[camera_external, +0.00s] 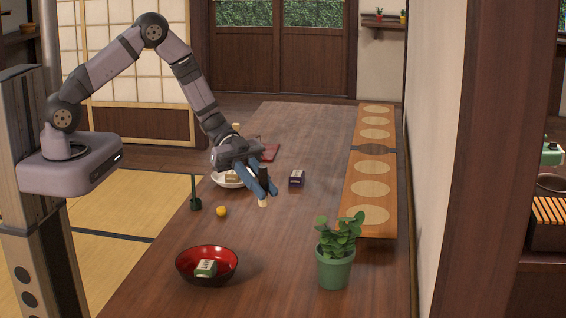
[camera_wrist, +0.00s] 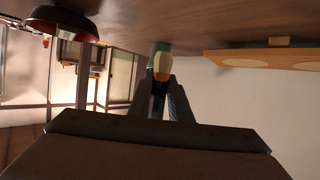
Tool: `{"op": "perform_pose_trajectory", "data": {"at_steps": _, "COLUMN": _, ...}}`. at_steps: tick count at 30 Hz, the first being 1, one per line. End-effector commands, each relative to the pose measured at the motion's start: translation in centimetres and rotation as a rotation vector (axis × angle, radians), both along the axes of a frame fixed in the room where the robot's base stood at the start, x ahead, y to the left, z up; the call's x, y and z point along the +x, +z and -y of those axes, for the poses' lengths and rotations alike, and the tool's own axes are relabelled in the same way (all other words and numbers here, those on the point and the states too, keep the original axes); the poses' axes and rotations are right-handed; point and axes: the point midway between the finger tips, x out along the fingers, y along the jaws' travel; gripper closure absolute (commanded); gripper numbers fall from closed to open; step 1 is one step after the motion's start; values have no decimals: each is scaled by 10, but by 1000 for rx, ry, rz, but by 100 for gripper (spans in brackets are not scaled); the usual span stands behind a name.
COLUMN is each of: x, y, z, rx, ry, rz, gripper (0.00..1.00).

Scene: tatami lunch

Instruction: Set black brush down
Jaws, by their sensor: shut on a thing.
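The black brush (camera_external: 263,175) is held upright in my gripper (camera_external: 265,190), with its pale tip (camera_external: 263,204) pointing down near the tabletop. I cannot tell whether the tip touches the wood. In the wrist view my gripper (camera_wrist: 165,100) is shut on the brush, and the brush's cream and orange-brown end (camera_wrist: 162,65) shows beyond the fingertips. The fingers hide part of the black handle.
A white bowl (camera_external: 218,181) holding a box stands left of my gripper; a dark purple box (camera_external: 297,178) stands right. A yellow ball (camera_external: 221,211), green upright item (camera_external: 195,200), red-black bowl (camera_external: 180,265) and potted plant (camera_external: 336,270) stand nearer. A runner (camera_external: 345,205) lies right.

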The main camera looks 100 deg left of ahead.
Motion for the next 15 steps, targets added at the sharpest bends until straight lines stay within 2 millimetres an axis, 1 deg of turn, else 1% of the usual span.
{"op": "perform_pose_trajectory", "data": {"at_steps": 1, "x": -12, "y": 0, "z": 14, "rx": 0, "ry": -58, "rz": 0, "gripper": 100}}
{"op": "perform_pose_trajectory", "data": {"at_steps": 3, "x": -27, "y": 2, "z": 29, "rx": 1, "ry": -132, "rz": 2, "gripper": 100}}
{"op": "perform_pose_trajectory", "data": {"at_steps": 6, "x": -42, "y": 8, "z": 45, "rx": 3, "ry": -215, "rz": 4, "gripper": 100}}
{"op": "perform_pose_trajectory", "data": {"at_steps": 9, "x": -51, "y": 16, "z": 55, "rx": 3, "ry": -262, "rz": 4, "gripper": 100}}
{"op": "perform_pose_trajectory", "data": {"at_steps": 15, "x": -51, "y": 21, "z": 58, "rx": 2, "ry": -263, "rz": 2, "gripper": 100}}
